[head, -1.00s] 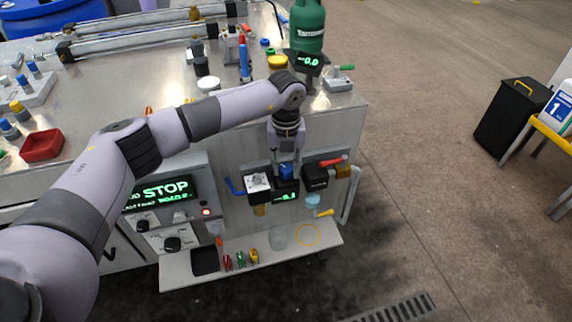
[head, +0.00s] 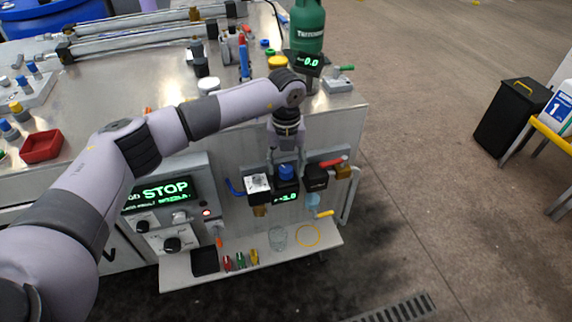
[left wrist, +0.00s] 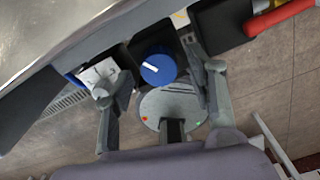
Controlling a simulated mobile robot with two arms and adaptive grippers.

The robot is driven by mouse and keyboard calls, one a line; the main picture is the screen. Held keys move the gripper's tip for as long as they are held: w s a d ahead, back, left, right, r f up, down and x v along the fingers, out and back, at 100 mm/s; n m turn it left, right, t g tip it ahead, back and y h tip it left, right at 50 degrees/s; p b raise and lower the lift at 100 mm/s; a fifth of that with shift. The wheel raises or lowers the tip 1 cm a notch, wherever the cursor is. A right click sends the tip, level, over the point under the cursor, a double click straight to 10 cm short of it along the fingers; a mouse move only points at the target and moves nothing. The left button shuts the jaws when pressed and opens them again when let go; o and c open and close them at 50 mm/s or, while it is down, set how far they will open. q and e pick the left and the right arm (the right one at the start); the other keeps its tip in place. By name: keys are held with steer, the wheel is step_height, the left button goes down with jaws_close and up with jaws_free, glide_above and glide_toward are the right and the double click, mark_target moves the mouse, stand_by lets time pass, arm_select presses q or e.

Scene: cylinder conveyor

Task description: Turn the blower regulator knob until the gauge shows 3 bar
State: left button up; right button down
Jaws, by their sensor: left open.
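The blue regulator knob (head: 287,172) sits on a black block on the front of the machine. In the left wrist view the knob (left wrist: 158,68) carries a white mark. The small green gauge readout (head: 286,197) is just below it; its digits end in ".0", but the first digit is too small to read surely. My left gripper (head: 286,153) is above the knob. In the left wrist view its fingers (left wrist: 160,80) are open on either side of the knob, with gaps between. My right gripper is out of view.
A block with a white label (head: 258,184) is left of the knob, and a black block with a red lever (head: 333,162) is right. A shelf (head: 180,281) with small coloured parts lies below. A green cylinder (head: 307,27) stands on the table behind.

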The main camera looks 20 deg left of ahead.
mark_target(286, 169)
arm_select(q)
step_height(286, 169, up, 12)
steer(key=shift+f, duration=0.25)
stand_by(0.4)
